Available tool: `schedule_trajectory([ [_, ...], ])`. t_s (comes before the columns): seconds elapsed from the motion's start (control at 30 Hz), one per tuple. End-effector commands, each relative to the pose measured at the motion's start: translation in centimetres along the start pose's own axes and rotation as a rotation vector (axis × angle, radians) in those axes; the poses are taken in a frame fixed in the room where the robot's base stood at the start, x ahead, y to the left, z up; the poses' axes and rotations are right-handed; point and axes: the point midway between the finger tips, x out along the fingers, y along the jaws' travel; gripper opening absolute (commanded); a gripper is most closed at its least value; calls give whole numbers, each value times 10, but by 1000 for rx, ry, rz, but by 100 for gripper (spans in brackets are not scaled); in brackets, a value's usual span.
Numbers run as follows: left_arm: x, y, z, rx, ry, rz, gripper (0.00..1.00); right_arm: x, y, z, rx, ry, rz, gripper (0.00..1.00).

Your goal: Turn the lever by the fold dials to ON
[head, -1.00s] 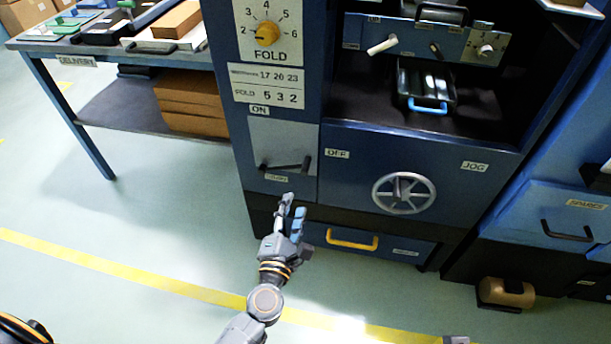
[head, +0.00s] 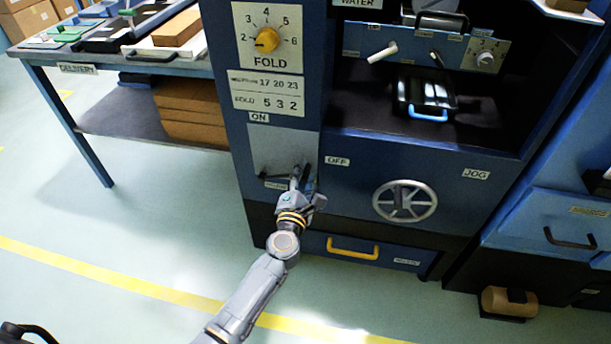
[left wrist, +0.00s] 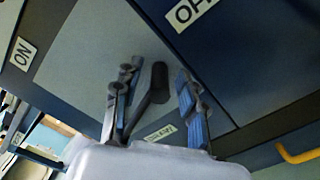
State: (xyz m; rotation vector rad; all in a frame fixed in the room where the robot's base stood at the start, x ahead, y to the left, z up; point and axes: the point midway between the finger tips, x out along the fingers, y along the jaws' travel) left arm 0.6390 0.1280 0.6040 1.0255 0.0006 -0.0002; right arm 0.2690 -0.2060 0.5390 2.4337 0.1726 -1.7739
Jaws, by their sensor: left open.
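The dark lever (head: 272,180) sits on a grey plate (head: 280,145) below the fold dials, lying roughly sideways with its free end toward the OFF label (head: 337,161). The ON label (head: 258,118) is above the plate. My left gripper (head: 303,180) is at the lever's free end and covers part of it. In the left wrist view the lever's black handle (left wrist: 155,90) stands between the two spread fingers of the left gripper (left wrist: 154,80), with gaps visible on both sides. My right gripper is not in view.
The fold dial (head: 267,39) is above the plate. A spoked handwheel (head: 404,201) is to the right, and a drawer with a yellow handle (head: 352,248) is below. The delivery table (head: 130,70) stands at left.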

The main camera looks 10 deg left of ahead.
Motion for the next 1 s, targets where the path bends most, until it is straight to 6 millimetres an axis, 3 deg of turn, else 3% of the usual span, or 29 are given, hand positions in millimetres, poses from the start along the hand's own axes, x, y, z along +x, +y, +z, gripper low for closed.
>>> schedule_trajectory([
  [0.2, 0, 0, 0, 0, 0, 0, 39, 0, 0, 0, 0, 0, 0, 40],
  [0.4, 0, 0, 0, 0, 0, 0, 0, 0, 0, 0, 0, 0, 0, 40],
  [0.77, 0, 2, 1, -9, 0, 0, 0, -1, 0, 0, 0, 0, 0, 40],
  [1.0, 0, 14, 4, -90, 0, 2, 0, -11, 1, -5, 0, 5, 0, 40],
])
